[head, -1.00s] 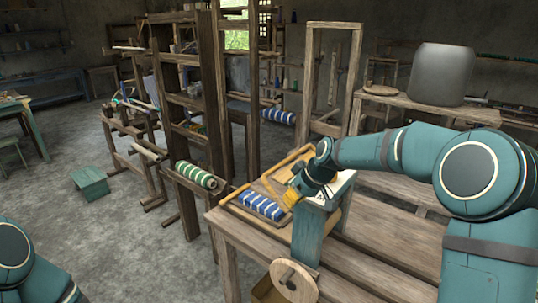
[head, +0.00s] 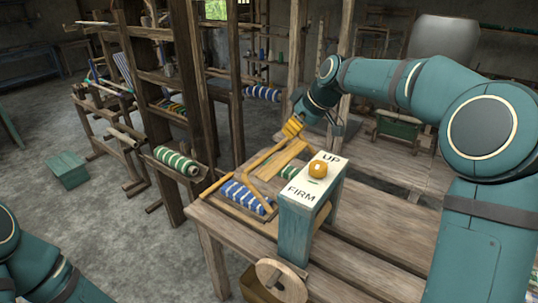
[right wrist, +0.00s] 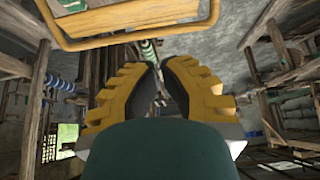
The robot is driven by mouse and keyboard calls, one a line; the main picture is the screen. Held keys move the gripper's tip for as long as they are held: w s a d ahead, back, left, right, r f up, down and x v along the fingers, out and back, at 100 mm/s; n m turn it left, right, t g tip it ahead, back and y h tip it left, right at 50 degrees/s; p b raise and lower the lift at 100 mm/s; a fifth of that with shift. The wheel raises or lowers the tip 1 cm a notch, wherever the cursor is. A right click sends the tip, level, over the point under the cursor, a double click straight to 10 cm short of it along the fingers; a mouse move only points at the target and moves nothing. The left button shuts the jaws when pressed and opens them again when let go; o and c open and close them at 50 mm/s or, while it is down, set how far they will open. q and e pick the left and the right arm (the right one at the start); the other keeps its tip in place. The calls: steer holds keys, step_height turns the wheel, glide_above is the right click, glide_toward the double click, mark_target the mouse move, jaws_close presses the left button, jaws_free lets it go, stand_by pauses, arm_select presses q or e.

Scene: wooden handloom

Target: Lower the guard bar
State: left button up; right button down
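The guard bar (head: 262,159) is a yellow-orange wooden frame piece, standing tilted over the blue-and-white striped cloth roll (head: 243,196) on the wooden bench. In the right wrist view the yellow bar (right wrist: 140,43) crosses the top of the picture, beyond the fingers. My right gripper (head: 291,129) is above and behind the bar's far end; whether they touch is unclear. In the right wrist view its two yellow fingers (right wrist: 160,75) are apart, with nothing between them. My left gripper is out of the picture; only part of my left arm shows at the lower left.
A teal box (head: 304,222) marked UP and FIRM, with an orange knob (head: 318,168), stands right of the cloth roll. A wooden wheel (head: 282,282) is on the bench's front. A green striped roll (head: 177,161) and loom posts stand to the left. The bench is clear at right.

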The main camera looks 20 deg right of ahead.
steer(key=shift+f, duration=0.1)
steer(key=x, duration=1.4)
steer(key=shift+w+b, duration=0.3)
steer(key=shift+b, duration=0.05)
steer(key=shift+a, duration=0.15)
